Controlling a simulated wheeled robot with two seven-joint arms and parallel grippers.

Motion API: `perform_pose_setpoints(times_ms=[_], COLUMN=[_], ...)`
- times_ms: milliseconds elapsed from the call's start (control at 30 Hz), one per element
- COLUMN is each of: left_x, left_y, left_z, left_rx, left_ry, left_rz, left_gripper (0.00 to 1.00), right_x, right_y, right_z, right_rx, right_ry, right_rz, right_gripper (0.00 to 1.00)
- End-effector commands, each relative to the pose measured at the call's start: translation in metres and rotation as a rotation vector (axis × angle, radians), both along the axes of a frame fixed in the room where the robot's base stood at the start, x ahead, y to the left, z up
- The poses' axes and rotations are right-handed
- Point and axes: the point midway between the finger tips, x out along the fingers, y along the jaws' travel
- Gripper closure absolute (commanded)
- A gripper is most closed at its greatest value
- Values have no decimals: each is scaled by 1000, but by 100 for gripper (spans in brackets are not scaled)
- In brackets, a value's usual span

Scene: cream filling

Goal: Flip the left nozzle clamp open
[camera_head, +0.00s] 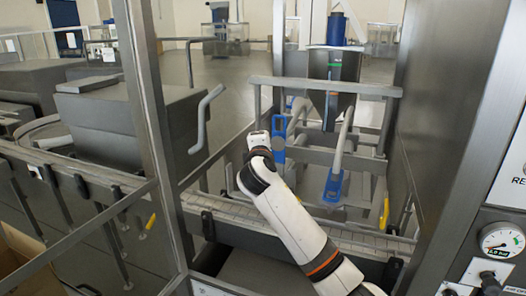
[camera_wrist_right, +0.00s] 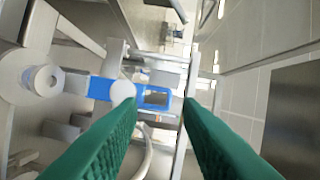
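The left nozzle clamp (camera_head: 279,143) is a blue piece on the left nozzle in the head view, just right of the end of my right arm. In the right wrist view a blue clamp (camera_wrist_right: 101,88) with a rectangular opening lies ahead of my fingers, around a grey-white fitting. My right gripper (camera_wrist_right: 160,105) has two green fingers spread apart, with nothing held between them. Its fingers are hidden in the head view. The right nozzle clamp (camera_head: 334,187) is also blue and hangs lower right. My left gripper is not in view.
Grey horizontal bars (camera_head: 325,86) of the machine frame cross above the nozzles. A conveyor (camera_head: 222,206) runs below. A steel post (camera_head: 150,110) stands at left, and a panel with a pressure gauge (camera_head: 502,241) is at lower right.

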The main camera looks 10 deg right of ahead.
Motion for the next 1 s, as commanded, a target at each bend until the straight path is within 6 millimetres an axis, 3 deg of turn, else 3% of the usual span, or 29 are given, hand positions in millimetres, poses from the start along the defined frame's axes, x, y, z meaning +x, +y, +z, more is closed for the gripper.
perform_pose_setpoints(times_ms=[200,533,667,767,867,1000], left_x=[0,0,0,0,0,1], left_y=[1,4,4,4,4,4], left_z=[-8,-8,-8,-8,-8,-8], left_rx=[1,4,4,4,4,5], left_ry=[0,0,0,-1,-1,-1], left_rz=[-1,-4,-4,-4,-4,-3], left_gripper=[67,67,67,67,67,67], right_x=[-20,-22,-27,-41,-72,-135], right_y=[8,9,8,6,2,-5], right_z=[0,1,-14,-55,-117,-204], right_rx=[0,-1,34,136,303,578], right_ry=[0,0,20,73,157,291], right_rz=[1,0,3,3,-10,-73], right_gripper=[68,68,68,68,68,68])
